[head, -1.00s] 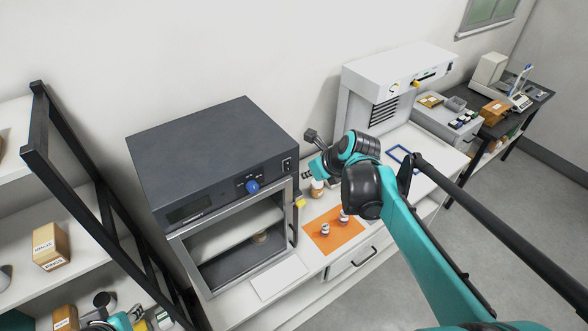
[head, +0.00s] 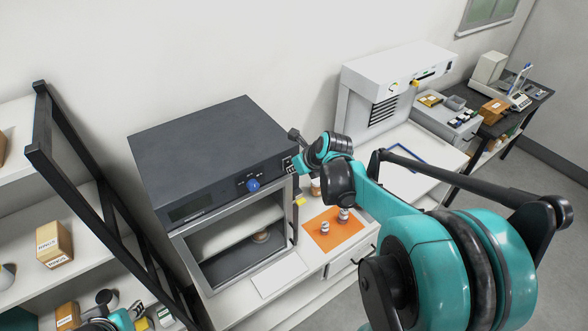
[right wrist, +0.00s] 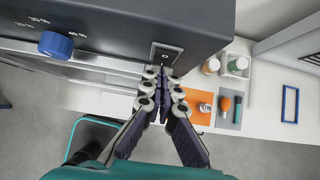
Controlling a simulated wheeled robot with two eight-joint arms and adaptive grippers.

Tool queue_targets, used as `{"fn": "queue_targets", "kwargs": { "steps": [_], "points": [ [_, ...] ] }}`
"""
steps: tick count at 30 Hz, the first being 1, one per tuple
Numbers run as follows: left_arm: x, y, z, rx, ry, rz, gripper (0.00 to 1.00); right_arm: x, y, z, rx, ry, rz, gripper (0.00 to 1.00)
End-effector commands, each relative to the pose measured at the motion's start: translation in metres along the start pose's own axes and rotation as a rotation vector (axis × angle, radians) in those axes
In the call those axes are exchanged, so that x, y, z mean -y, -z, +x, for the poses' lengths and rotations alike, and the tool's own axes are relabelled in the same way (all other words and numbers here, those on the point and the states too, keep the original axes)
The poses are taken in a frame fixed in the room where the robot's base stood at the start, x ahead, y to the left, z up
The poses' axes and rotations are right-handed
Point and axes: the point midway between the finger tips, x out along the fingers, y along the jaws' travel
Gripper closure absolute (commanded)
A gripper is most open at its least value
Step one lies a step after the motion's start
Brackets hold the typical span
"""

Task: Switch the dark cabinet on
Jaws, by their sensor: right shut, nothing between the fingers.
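The dark cabinet (head: 210,150) stands on the white bench, with a blue knob (head: 253,185) and a dark, unlit display (head: 186,212) on its front panel. Its black rocker switch (right wrist: 166,54) is at the right end of the panel in the right wrist view. My right gripper (right wrist: 162,76) is shut and empty, its fingertips just in front of the switch's lower edge. I cannot tell whether they touch it.
Small bottles (head: 343,214) stand on an orange mat (head: 322,238) right of the cabinet. A white card (head: 278,275) lies before it. A white machine (head: 385,85) stands further right, near a blue frame (right wrist: 290,103). A dark-framed shelf (head: 60,150) is at the left.

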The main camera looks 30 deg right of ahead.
Motion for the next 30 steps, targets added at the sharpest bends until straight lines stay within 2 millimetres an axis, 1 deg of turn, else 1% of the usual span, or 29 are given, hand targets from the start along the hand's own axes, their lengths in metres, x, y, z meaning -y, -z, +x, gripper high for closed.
{"fn": "queue_targets", "kwargs": {
  "steps": [2, 3, 11, 21, 30],
  "points": [
    [0.0, -0.007, 0.01, 0.0, 0.0, 0.0, 0.67, 0.0, 0.003, 0.007, 0.039, 0.0, 0.001, 1.0],
    [0.0, -0.005, 0.007, 0.0, 0.0, 0.0, 0.67, 0.0, 0.001, 0.004, 0.034, 0.0, 0.0, 1.0],
    [0.0, -0.003, 0.004, 0.0, 0.0, 0.0, 0.67, 0.0, -0.002, 0.002, 0.033, -0.001, 0.0, 1.0],
    [0.0, 0.003, -0.004, 0.0, 0.0, 0.0, 0.67, 0.0, -0.011, -0.01, 0.033, -0.001, 0.0, 1.0],
    [0.0, 0.003, -0.004, 0.0, 0.0, 0.0, 0.67, 0.0, -0.011, -0.009, 0.033, -0.001, 0.0, 1.0]
  ]
}}
